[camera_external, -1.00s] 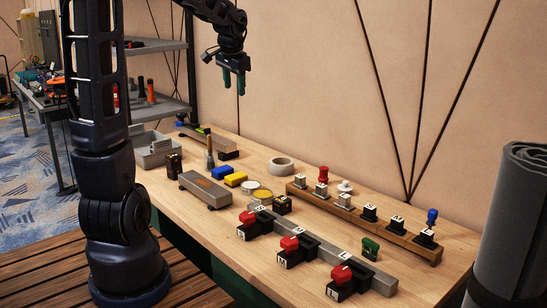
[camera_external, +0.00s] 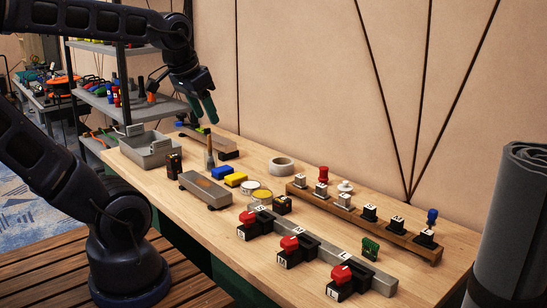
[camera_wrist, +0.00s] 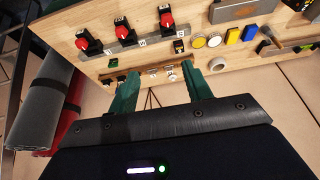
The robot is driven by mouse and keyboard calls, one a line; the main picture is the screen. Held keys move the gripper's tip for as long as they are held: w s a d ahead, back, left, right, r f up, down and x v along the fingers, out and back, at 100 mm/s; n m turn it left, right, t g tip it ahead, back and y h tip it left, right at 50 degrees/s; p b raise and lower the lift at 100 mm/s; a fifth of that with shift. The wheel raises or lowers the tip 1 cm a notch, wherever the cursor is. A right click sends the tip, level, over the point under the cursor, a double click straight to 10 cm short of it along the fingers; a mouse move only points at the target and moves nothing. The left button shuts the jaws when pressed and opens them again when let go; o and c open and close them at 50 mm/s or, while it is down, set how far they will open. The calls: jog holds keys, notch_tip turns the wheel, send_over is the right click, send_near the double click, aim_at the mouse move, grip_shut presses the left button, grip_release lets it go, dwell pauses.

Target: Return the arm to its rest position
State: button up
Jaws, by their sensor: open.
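My gripper (camera_external: 203,107) hangs in the air above the far left part of the wooden workbench (camera_external: 185,205), close to the wall. Its green fingers point down and touch nothing that I can see. In the wrist view my gripper (camera_wrist: 158,92) has its two green fingers wide apart with nothing held between them. My arm rises from its base at the front left and bends over toward the bench.
The bench holds a rail with red-knobbed blocks (camera_external: 289,250), a wooden rail with labelled blocks (camera_external: 405,236), a tape ring (camera_external: 282,167) and a grey bin (camera_external: 148,152). A grey shelf (camera_external: 95,98) stands behind left. A grey roll (camera_external: 512,225) stands at right.

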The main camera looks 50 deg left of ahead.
jog(key=shift+s+d+f, duration=0.25)
jog(key=shift+s, duration=0.3)
